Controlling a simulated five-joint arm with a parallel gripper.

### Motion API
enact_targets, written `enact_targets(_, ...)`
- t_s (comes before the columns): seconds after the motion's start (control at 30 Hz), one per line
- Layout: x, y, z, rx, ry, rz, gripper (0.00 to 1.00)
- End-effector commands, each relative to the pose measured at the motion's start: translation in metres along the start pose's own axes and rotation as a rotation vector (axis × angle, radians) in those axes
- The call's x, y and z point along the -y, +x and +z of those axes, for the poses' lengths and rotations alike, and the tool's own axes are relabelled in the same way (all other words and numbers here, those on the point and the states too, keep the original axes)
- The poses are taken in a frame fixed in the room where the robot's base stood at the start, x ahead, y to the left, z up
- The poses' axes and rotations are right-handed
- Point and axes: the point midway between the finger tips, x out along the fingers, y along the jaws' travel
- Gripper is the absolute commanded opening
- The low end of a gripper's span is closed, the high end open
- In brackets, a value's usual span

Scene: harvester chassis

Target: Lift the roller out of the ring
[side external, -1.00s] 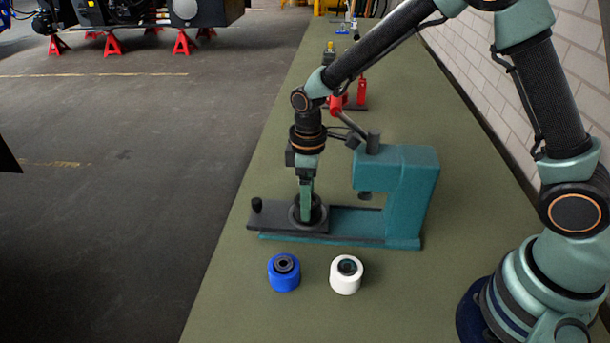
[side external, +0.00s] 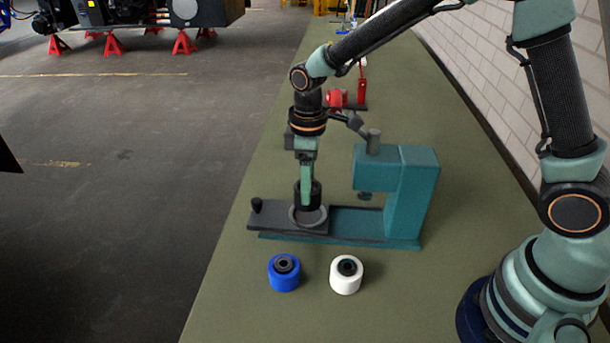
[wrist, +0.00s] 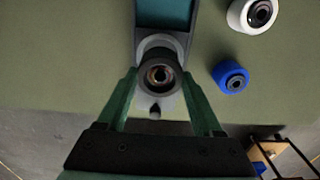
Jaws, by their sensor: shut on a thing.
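My gripper (side external: 307,184) is shut on a dark roller (side external: 308,196), upright, just above a grey ring (side external: 308,219) on the sliding plate of the teal press. In the side view the roller's lower end is at or slightly above the ring's opening; I cannot tell whether it is fully clear. In the wrist view the roller (wrist: 159,76) shows end-on between the green fingers (wrist: 160,108), with a copper-coloured bore. The ring (wrist: 160,42) is partly hidden behind it.
The teal press (side external: 410,195) stands right of my gripper, its head overhanging the base. A blue roller (side external: 284,274) and a white roller (side external: 346,276) stand in front of it on the green bench. A red tool (side external: 345,97) stands behind. The bench's left edge is close.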

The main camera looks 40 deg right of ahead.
Motion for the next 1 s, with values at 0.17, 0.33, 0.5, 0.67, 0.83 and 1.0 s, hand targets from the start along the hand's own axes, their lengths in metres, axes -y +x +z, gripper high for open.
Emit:
enact_targets(0.17, 0.000, -0.011, 0.000, -0.003, 0.000, 0.002, 0.11)
enact_targets(0.33, 0.000, -0.020, -0.001, -0.002, 0.000, 0.001, 0.11)
enact_targets(0.5, 0.000, -0.029, 0.000, -0.002, 0.000, 0.001, 0.11)
enact_targets(0.67, 0.000, -0.033, 0.000, -0.002, 0.000, 0.001, 0.11)
enact_targets(0.83, 0.000, -0.034, 0.000, -0.001, 0.000, 0.001, 0.11)
enact_targets(1.0, 0.001, -0.034, -0.001, -0.001, -0.004, 0.001, 0.11)
